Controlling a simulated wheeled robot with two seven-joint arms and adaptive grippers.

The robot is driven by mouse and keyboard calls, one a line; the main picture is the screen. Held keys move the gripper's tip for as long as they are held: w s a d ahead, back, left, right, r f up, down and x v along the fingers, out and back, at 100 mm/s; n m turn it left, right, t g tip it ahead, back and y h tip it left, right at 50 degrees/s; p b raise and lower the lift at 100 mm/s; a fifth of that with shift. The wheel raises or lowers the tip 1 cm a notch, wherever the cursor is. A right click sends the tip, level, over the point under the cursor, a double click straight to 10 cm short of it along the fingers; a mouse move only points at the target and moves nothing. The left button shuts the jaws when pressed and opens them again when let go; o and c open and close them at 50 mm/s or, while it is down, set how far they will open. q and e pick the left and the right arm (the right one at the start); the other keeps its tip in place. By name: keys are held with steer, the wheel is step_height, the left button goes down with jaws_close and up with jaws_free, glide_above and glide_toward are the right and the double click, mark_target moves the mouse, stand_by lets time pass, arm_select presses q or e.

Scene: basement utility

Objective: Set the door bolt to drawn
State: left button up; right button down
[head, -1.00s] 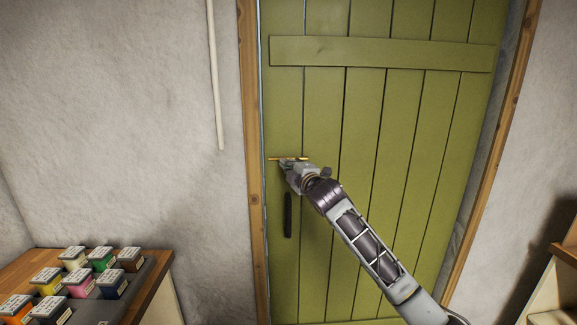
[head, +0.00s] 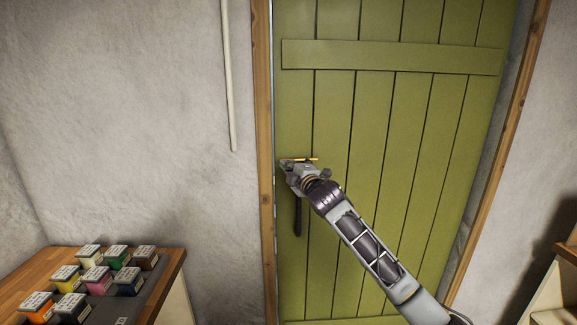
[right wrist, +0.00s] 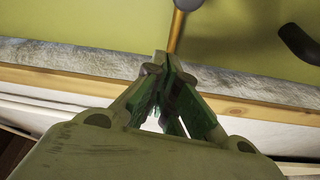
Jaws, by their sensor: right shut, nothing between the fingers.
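A thin brass door bolt (head: 307,159) lies level on the green plank door (head: 375,130), near its left edge. My right gripper (head: 285,163) is at the bolt's left part, close to the door edge, and hides that part. In the right wrist view the right gripper (right wrist: 163,62) is shut and empty. There its fingertips overlap the near end of the brass bolt rod (right wrist: 176,32), and a knob (right wrist: 187,4) shows farther up it. I cannot tell whether they touch. My left gripper is not in view.
A black door handle (head: 297,215) hangs just below the right gripper. A wooden frame (head: 263,200) borders the door. A worktop (head: 165,282) with several coloured boxes stands at the lower left, and a wooden unit (head: 555,285) at the lower right.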

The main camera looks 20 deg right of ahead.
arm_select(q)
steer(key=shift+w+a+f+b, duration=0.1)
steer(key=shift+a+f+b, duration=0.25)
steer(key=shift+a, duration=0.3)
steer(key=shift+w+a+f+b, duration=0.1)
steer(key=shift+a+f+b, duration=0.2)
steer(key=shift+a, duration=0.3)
arm_select(e)
steer(key=s, duration=0.8)
steer(key=shift+s+d+f, duration=0.2)
steer(key=shift+s+d, duration=0.2)
steer(key=shift+d, duration=0.05)
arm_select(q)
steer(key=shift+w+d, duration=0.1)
